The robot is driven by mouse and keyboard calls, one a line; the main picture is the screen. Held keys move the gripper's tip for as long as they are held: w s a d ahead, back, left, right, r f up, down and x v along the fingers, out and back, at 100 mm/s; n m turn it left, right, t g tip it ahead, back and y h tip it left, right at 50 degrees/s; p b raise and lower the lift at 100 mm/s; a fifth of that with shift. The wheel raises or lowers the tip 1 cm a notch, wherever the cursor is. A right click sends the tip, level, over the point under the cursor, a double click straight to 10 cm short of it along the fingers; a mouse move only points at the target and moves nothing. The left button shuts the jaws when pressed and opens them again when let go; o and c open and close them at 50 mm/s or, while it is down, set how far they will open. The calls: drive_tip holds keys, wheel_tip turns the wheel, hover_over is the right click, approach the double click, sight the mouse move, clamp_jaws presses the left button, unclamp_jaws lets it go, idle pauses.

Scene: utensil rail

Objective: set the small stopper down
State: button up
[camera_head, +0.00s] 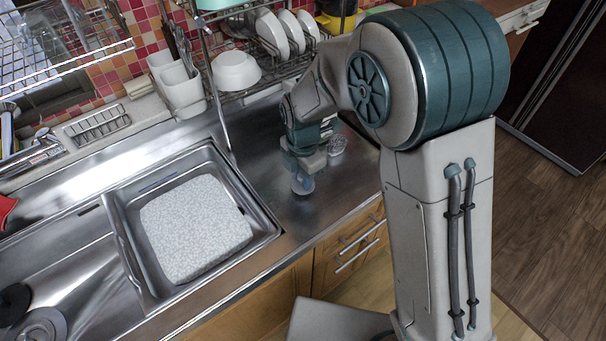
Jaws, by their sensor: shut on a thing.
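My gripper (306,172) points down over the steel counter (266,178), to the right of the sink. It is shut on a small, rounded, blue-grey thing (302,186), which I take to be the small stopper. The stopper shows just below the fingers, low over the counter. I cannot tell whether its underside touches the steel. My fingers and wrist hide its upper part.
A small clear or metallic piece (337,145) stands right behind my gripper. The sink (262,232) with a speckled pale board (195,228) lies to the left. A dish rack with white bowls (237,71) and plates stands behind. Counter in front of the gripper is clear.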

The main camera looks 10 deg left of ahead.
drive_tip(key=shift+f, duration=0.25)
drive_tip(key=shift+f+b, duration=0.15)
drive_tip(key=shift+b, duration=0.15)
drive_tip(key=o, duration=1)
drive_tip(key=shift+c, duration=0.2)
drive_tip(key=shift+r, duration=0.25)
wheel_tip(320, 180, up, 12)
drive_tip(key=s+d+r+m, duration=0.2)
drive_tip(key=d+r+m, duration=0.1)
drive_tip(key=d+m, duration=0.6)
drive_tip(key=s+d+m+t, duration=0.1)
drive_tip(key=s+d+m, duration=0.5)
drive_tip(key=d+m, duration=0.2)
drive_tip(key=s+d+m+t, duration=0.2)
drive_tip(key=s+d+m, duration=0.3)
drive_tip(key=d+m, duration=0.4)
drive_tip(key=shift+s+d+m, duration=0.2)
drive_tip(key=shift+s+m, duration=0.2)
drive_tip(key=shift+m, duration=0.6)
